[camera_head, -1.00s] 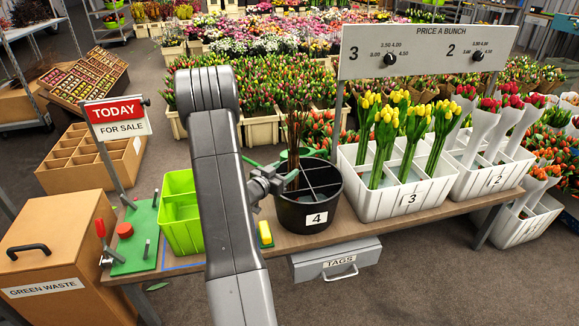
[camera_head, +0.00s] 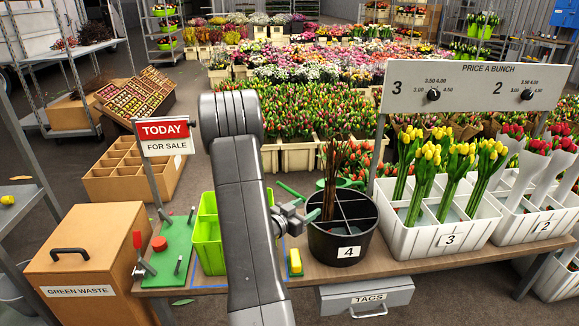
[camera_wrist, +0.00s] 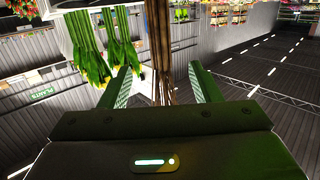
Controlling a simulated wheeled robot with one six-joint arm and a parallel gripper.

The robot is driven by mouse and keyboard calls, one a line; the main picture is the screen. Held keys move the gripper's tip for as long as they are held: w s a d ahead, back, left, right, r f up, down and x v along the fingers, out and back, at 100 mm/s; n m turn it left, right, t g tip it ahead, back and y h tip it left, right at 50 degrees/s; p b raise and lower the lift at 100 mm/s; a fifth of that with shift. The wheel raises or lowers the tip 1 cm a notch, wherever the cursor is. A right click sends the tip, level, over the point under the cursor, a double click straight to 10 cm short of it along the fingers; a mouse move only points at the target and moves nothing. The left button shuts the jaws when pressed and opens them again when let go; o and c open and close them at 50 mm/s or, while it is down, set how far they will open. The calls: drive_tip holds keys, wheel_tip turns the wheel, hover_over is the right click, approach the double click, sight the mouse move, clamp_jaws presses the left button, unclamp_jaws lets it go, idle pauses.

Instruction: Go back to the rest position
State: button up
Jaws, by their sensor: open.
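My gripper (camera_head: 303,204) is just left of the black bucket numbered 4 (camera_head: 343,242), at about the height of its rim. Its green fingers are apart and hold nothing. In the wrist view my gripper (camera_wrist: 160,70) is open. Brown twigs (camera_wrist: 159,45) appear between the fingertips there; I cannot tell how far beyond them they are. The twigs (camera_head: 329,182) stand upright in the bucket. My arm hides part of the lime green crate (camera_head: 209,240) and the bench behind it.
The white crate numbered 3 (camera_head: 448,240) holds yellow tulips (camera_head: 460,165), right of the bucket. A yellow block (camera_head: 295,262) lies on the bench (camera_head: 415,268). A green board (camera_head: 172,250) with levers, the sale sign (camera_head: 164,137) and a green waste bin (camera_head: 85,255) are at left.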

sight(326, 189)
drive_tip(key=b+x, duration=0.1)
drive_tip(key=x, duration=1)
drive_tip(key=shift+d, duration=0.1)
drive_tip(key=shift+w+d+r, duration=0.15)
drive_tip(key=shift+r, duration=0.05)
drive_tip(key=shift+r+p, duration=0.4)
drive_tip(key=shift+r, duration=0.9)
drive_tip(key=shift+f, duration=0.15)
